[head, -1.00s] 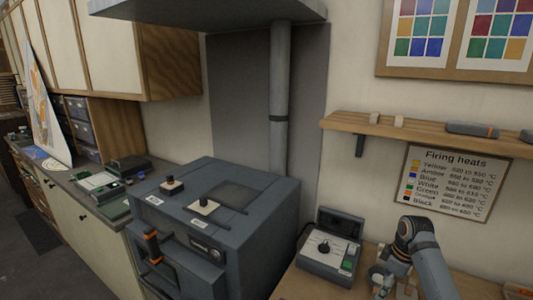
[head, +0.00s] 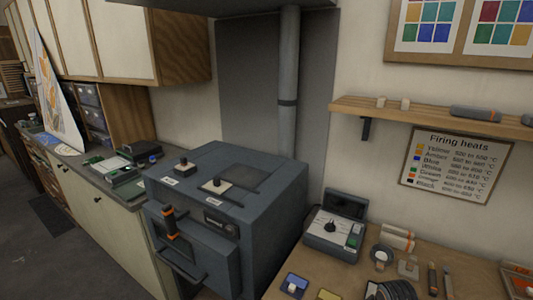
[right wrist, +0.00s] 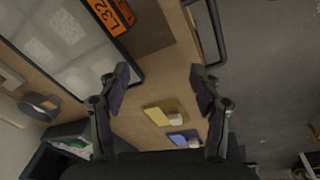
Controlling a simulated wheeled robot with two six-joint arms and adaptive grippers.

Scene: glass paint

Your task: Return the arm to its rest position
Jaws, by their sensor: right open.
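My right gripper (right wrist: 159,76) shows in the right wrist view with its two dark fingers spread wide apart. Nothing is between the fingers. Below it lie a wooden bench top (right wrist: 150,115), a yellow tile (right wrist: 157,115) and a blue tile (right wrist: 181,139), all apart from the fingers.
A grey kiln (head: 225,240) stands beside a controller box (head: 332,236) on the wooden bench. In the right wrist view a pale framed panel (right wrist: 62,42) lies at left, with floor at right.

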